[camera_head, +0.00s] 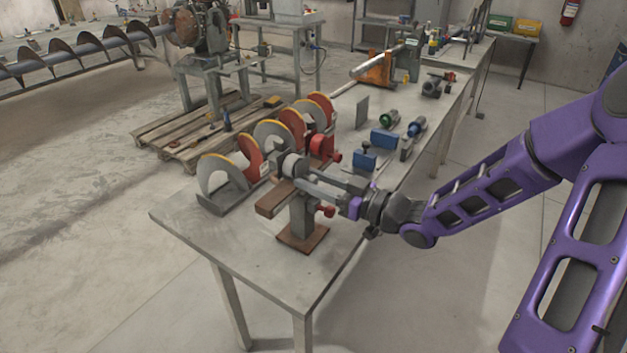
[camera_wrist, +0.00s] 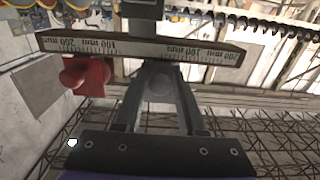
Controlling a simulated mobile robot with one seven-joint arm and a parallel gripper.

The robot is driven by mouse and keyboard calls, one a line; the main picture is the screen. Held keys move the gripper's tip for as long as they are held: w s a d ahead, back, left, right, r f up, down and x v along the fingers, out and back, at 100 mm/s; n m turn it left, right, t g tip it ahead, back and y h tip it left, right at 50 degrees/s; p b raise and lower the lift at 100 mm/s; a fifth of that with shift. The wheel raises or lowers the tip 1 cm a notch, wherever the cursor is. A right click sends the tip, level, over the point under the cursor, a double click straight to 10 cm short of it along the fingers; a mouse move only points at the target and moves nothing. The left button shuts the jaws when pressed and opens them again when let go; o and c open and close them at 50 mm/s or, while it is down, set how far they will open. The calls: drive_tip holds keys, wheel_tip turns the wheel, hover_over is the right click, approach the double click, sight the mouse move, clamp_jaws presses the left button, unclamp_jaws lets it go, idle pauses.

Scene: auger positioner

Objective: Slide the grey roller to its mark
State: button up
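The grey roller (camera_head: 292,165) shows in the head view as a pale grey cylinder on top of a stand near the front of the bench. My gripper (camera_head: 302,176) reaches in from the right, and its fingers are at the roller. In the wrist view the fingers of my gripper (camera_wrist: 160,72) run up on either side of a grey shape. I cannot tell whether they touch the roller. A brown scale bar (camera_head: 275,200) with mm markings sits on the stand; it also crosses the wrist view (camera_wrist: 210,52). I cannot make out the mark.
The stand's grey post (camera_head: 301,215) rises from a brown base plate, with a red knob (camera_head: 325,211) on its right. Red and grey auger flights (camera_head: 225,175) stand close on the left. Blue blocks (camera_head: 384,139) and motors lie farther back. The bench's front left corner is clear.

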clamp_jaws()
idle(1.1)
